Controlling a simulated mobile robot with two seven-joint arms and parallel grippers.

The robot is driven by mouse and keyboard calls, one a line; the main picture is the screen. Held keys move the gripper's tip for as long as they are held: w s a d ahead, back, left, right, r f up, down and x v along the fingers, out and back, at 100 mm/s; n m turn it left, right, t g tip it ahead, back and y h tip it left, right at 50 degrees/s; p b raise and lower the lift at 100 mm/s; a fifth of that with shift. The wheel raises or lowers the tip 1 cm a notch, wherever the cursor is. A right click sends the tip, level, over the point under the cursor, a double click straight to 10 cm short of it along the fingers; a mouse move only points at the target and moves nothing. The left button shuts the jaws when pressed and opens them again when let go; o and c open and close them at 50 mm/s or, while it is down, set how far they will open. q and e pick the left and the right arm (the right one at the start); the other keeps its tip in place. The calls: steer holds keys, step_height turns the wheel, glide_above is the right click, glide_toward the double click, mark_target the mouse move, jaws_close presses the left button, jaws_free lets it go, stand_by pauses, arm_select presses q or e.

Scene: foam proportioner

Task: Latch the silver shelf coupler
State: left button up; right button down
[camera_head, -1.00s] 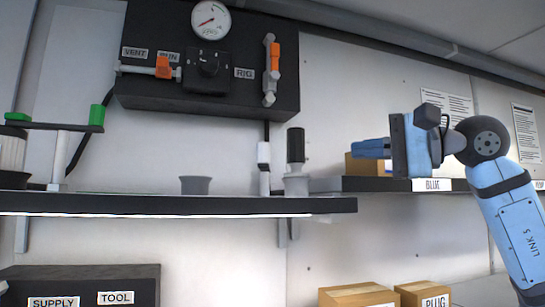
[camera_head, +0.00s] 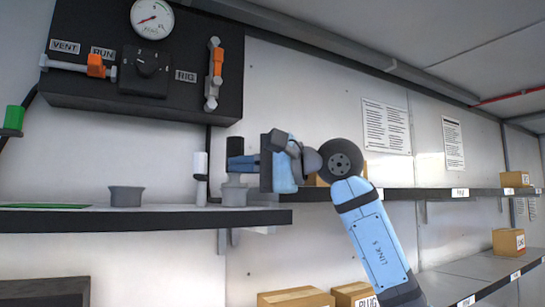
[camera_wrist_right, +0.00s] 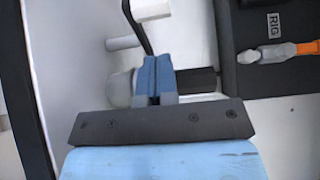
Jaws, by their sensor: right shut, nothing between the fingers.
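On the dark shelf (camera_head: 150,218) stands a grey cup-like base (camera_head: 234,195) with a black cylinder (camera_head: 235,144) upright above it; this looks like the shelf coupler, though I cannot tell whether it is latched. My right gripper (camera_head: 232,164) is shut and empty, its blue fingers level with the gap between cylinder and base. In the right wrist view my fingers (camera_wrist_right: 156,75) cover the coupler's middle, with the pale base (camera_wrist_right: 121,88) left and the black cylinder (camera_wrist_right: 198,80) right. I cannot tell whether they touch it. My left gripper is out of view.
A second grey cup (camera_head: 125,196) stands on the shelf to the left, and a white fitting (camera_head: 200,178) with a cable is just beside the coupler. A black panel (camera_head: 185,95) with gauge and levers hangs above. Boxes (camera_head: 296,298) sit lower down.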

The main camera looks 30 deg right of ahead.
mark_target(202, 168)
steer(key=shift+s+a+r, duration=0.1)
steer(key=shift+s+a, duration=0.05)
steer(key=shift+a, duration=0.5)
steer(key=shift+s+a, duration=0.1)
steer(key=shift+a, duration=0.95)
steer(key=shift+d, duration=0.1)
